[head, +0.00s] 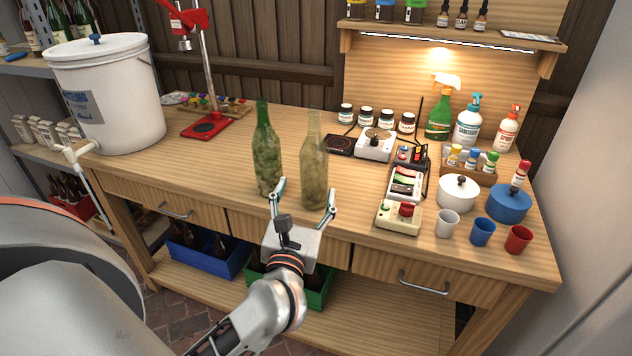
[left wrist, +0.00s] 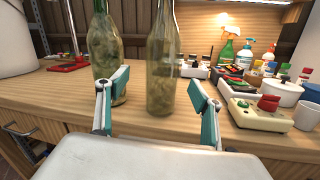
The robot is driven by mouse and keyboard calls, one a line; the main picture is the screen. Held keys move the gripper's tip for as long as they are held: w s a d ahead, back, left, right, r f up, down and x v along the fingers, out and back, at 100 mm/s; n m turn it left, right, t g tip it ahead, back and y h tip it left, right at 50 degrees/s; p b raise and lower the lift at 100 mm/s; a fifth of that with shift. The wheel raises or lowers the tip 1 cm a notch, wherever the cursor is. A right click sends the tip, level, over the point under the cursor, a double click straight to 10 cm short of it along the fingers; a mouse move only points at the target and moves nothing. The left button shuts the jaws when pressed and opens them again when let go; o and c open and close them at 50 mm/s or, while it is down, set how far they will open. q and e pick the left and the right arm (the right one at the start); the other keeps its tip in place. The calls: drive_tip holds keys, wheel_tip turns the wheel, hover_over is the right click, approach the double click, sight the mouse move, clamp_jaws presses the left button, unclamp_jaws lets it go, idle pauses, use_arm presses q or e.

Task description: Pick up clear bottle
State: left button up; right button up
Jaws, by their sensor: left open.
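The clear bottle (head: 313,166) stands upright on the wooden workbench, with a murky lower part. A green bottle (head: 267,155) stands upright just left of it. My left gripper (head: 304,202) is open at the bench's front edge, its fingers pointing toward the bottles. In the left wrist view the clear bottle (left wrist: 163,65) shows beyond and between the open fingertips, with nothing held. The green bottle (left wrist: 104,45) is behind the left finger there, and I cannot tell whether they touch. My right gripper is not in view.
A control box with a red knob (head: 398,217) sits right of the clear bottle. Pots, cups (head: 447,223) and spray bottles (head: 438,115) crowd the right side. A white bucket (head: 108,95) and red capper stand (head: 205,125) are at left. Bench (head: 190,175) left of the bottles is clear.

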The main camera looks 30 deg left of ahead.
sight(314, 175)
use_arm(q)
drive_tip(key=shift+w+f+n+g, duration=0.35)
drive_tip(key=shift+f+n+g, duration=0.15)
drive_tip(key=shift+f+n, duration=0.4)
drive_tip(key=x, duration=0.7)
drive_tip(key=shift+w+r, duration=0.3)
drive_tip(key=shift+r, duration=0.05)
drive_tip(key=c, duration=1.5)
